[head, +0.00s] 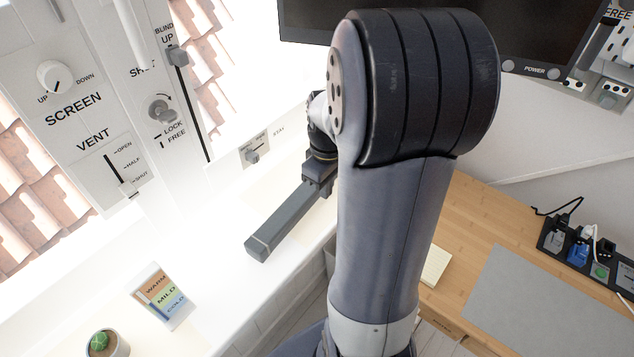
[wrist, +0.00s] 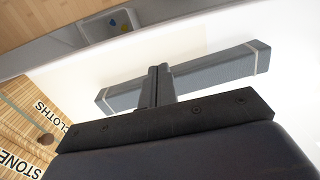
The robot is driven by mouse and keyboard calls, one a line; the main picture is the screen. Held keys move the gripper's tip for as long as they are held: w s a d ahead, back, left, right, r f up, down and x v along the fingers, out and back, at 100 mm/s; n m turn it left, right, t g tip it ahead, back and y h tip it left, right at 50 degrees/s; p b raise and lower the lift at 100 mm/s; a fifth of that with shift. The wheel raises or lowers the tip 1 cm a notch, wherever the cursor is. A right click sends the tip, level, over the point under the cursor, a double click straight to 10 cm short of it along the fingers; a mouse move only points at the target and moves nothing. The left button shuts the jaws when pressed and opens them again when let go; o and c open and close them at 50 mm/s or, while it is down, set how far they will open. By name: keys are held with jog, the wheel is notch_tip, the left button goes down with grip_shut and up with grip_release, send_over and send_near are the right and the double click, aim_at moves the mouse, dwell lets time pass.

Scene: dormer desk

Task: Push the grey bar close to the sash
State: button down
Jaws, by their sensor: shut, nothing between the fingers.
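The grey bar (head: 287,222) lies at a slant on the white sill, below the window. In the wrist view the bar (wrist: 212,70) runs across behind my fingers, with a pale stripe near each end. My gripper (wrist: 157,72) is shut and empty, its fingertips against or just over the bar's middle; I cannot tell whether they touch. In the head view my arm hides part of the gripper (head: 320,178) and the bar's far end. The white window sash (head: 190,110) stands at the upper left, with a clear strip of sill between it and the bar.
A WARM/MILD/COLD card (head: 163,297) and a potted cactus (head: 103,343) stand on the sill at lower left. A small slider plate (head: 253,153) is behind the bar. A wooden desk (head: 470,215) with a grey mat (head: 545,300) is at right, a dark monitor (head: 540,30) above.

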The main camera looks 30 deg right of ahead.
aim_at(299, 203)
jog(key=f, duration=0.9)
jog(key=shift+s+a+f, duration=0.1)
jog(key=shift+s, duration=0.1)
jog(key=w, duration=0.1)
jog(key=w+a+p, duration=0.1)
jog(key=w, duration=0.1)
jog(key=shift+w+a, duration=0.2)
jog(key=shift+w, duration=0.25)
